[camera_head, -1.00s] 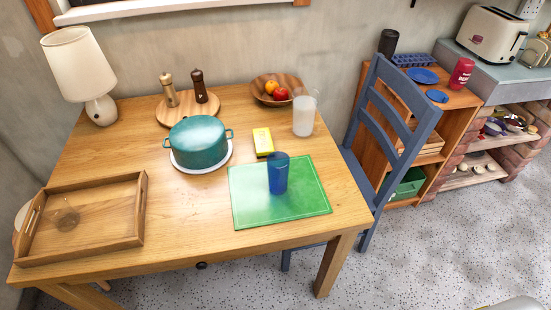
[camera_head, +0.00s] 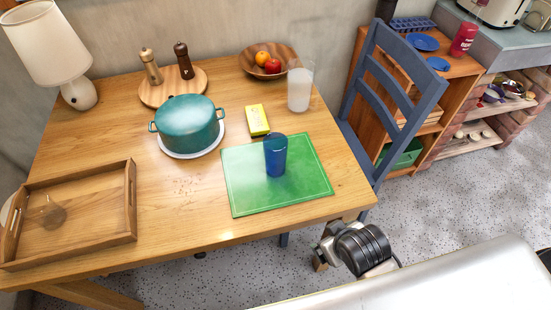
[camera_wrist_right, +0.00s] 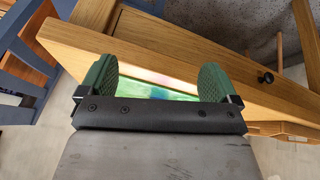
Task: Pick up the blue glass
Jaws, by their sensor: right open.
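The blue glass (camera_head: 275,156) stands upright on the green mat (camera_head: 240,200), near the table's right front part. My right gripper (camera_wrist_right: 157,82) is open and empty in the wrist view, with green pads on its fingers. It is below or beside the table's wooden edge, and a strip of the mat (camera_wrist_right: 150,86) shows between the fingers. In the head view part of my right arm shows at the lower right, in front of the table and apart from the glass. My left gripper is not in view.
The table (camera_head: 180,215) holds a yellow sponge-like block (camera_head: 257,121), a teal pot (camera_head: 187,126), a clear glass with white contents (camera_head: 300,88), a fruit bowl (camera_head: 250,70) and a wooden tray (camera_head: 85,240). A blue chair (camera_head: 385,90) stands at the table's right side.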

